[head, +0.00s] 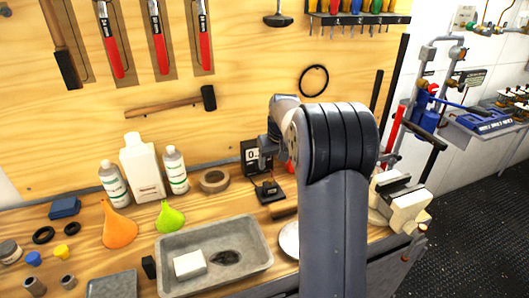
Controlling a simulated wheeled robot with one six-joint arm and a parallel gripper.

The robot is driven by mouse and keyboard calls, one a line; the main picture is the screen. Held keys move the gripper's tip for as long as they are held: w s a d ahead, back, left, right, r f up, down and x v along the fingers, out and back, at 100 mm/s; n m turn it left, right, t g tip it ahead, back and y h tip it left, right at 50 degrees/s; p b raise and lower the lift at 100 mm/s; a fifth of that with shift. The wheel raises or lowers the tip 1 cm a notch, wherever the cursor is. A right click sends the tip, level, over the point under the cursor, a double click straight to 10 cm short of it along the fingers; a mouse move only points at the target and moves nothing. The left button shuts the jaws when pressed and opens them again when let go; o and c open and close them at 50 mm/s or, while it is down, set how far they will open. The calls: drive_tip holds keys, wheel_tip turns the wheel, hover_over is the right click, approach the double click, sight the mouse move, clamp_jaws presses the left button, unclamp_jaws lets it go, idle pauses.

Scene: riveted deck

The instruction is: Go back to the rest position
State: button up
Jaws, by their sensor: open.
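My arm (335,190) rises in front of the workbench and bends over at the top. My gripper (267,150) shows only in part at the left of the bend, above the bench top, in front of a small display reading 0 (249,157). My arm hides much of it, and its fingertips are hard to make out. I see nothing held in it.
The bench holds a grey tray (168,279) with a white block (189,264), bottles (143,168), funnels (118,226), a tape roll (214,181) and a vise (402,200). Tools hang on the wooden wall (240,60). Dark floor (480,220) is clear at right.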

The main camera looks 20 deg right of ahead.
sight(270, 179)
drive_tip(key=x, duration=1.2)
drive_tip(key=shift+f+p, duration=0.35)
drive_tip(key=shift+p, duration=0.05)
drive_tip(key=shift+r+p, duration=0.35)
drive_tip(key=shift+r, duration=0.2)
drive_tip(key=shift+r+b, duration=0.35)
drive_tip(key=shift+r, duration=0.55)
drive_tip(key=shift+f, duration=0.1)
